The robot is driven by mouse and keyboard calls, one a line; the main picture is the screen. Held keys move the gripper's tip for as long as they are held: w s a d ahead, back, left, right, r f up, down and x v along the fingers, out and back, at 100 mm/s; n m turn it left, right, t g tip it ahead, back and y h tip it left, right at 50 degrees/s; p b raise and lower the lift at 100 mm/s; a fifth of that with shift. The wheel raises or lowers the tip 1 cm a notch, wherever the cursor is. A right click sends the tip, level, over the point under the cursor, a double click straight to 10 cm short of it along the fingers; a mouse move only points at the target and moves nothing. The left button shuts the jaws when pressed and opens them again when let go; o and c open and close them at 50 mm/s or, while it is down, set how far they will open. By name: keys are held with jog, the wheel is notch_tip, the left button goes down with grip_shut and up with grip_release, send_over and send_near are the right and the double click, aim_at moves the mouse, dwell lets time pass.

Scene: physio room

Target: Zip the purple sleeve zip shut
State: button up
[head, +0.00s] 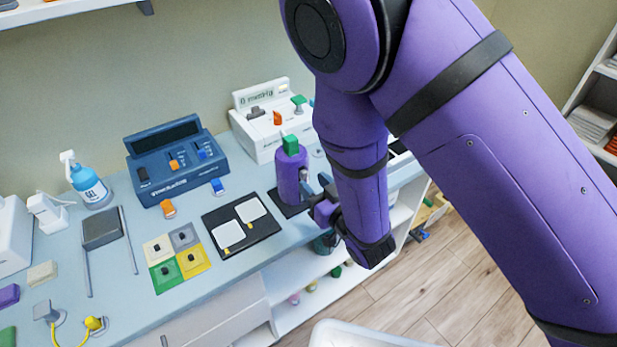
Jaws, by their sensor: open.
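The purple sleeve (288,174) stands upright on a dark mat near the right part of the grey-blue counter, with a green block (290,144) on its top. Its zip is too small to make out, and its right side is partly hidden by my gripper and arm. My gripper (311,186) is at the right side of the sleeve, its fingers pointing towards it and apart from each other. I cannot tell whether the fingers touch the sleeve or the zip's pull.
Behind stand a blue device (178,165) and a white device (272,125). Left of the sleeve lies a black board (240,230) with two white pads. Coloured square tiles (176,257) and a gel bottle (90,185) are further left. The counter's front edge is close to my gripper.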

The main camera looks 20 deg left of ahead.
aim_at(304, 174)
jog(key=shift+x, duration=1.5)
